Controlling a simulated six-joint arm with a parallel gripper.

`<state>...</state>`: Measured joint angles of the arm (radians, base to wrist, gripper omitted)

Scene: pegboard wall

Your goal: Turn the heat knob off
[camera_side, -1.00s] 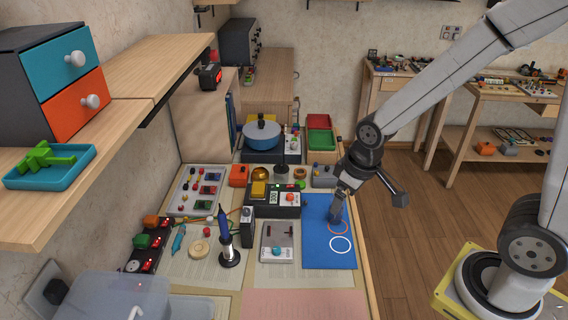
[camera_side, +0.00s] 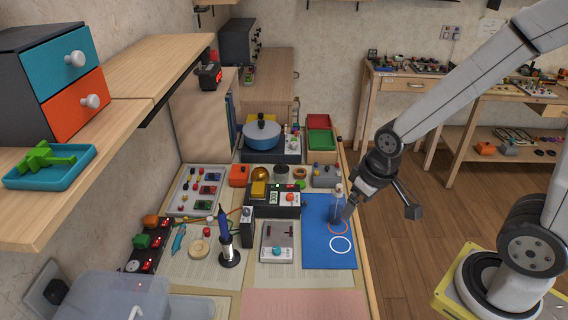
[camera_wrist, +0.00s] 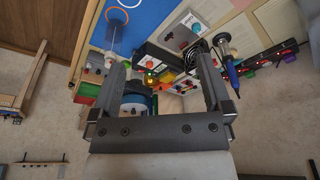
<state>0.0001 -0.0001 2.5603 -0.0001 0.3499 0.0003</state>
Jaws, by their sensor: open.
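A black box (camera_side: 262,208) with a lit display and a red-orange knob (camera_side: 290,198) stands mid-bench. A grey box with a teal knob (camera_side: 278,252) stands in front of it. I cannot tell for sure which is the heat knob. My gripper (camera_side: 346,218) is above the blue mat (camera_side: 316,255), to the right of the black box and apart from it. In the wrist view my gripper (camera_wrist: 161,80) is open and empty, its two fingers wide apart, with the bench boxes seen between and beyond them.
A soldering iron (camera_side: 224,225) stands upright in a holder on the left of the grey box. A blue pot (camera_side: 262,136) is at the back. A clear bottle (camera_side: 338,189) is by my gripper. A strip with red lights (camera_side: 150,243) lies at the left.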

